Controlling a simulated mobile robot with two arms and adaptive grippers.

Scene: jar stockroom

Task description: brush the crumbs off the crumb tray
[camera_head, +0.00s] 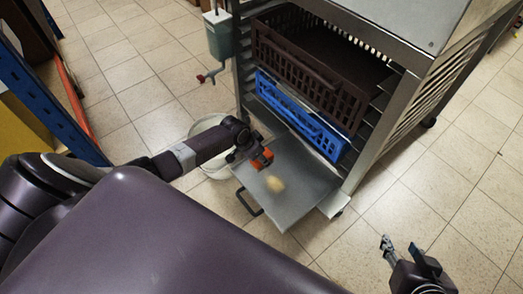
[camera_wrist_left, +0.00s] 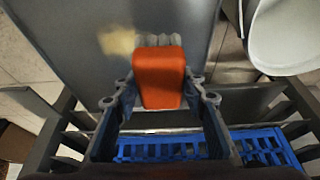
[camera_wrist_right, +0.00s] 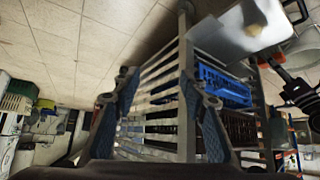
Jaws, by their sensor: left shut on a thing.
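The grey crumb tray (camera_head: 306,190) is pulled out low from the rack, with a dark handle on its front edge. A blurry tan patch of crumbs (camera_head: 275,184) lies on it, also in the left wrist view (camera_wrist_left: 118,42). My left gripper (camera_head: 259,157) is over the tray beside the crumbs. It is shut on an orange brush (camera_wrist_left: 158,78) with grey bristles at its far end. I cannot tell whether the bristles touch the tray. My right gripper (camera_head: 387,246) is open and empty, out over the floor right of the tray; its fingers stand apart in the right wrist view (camera_wrist_right: 165,92).
A white bucket (camera_wrist_left: 290,40) stands beside the tray, partly behind my left arm in the head view. The metal rack (camera_head: 390,140) holds a brown crate (camera_head: 300,68) and a blue crate (camera_head: 290,112) above the tray. Tiled floor at right is clear.

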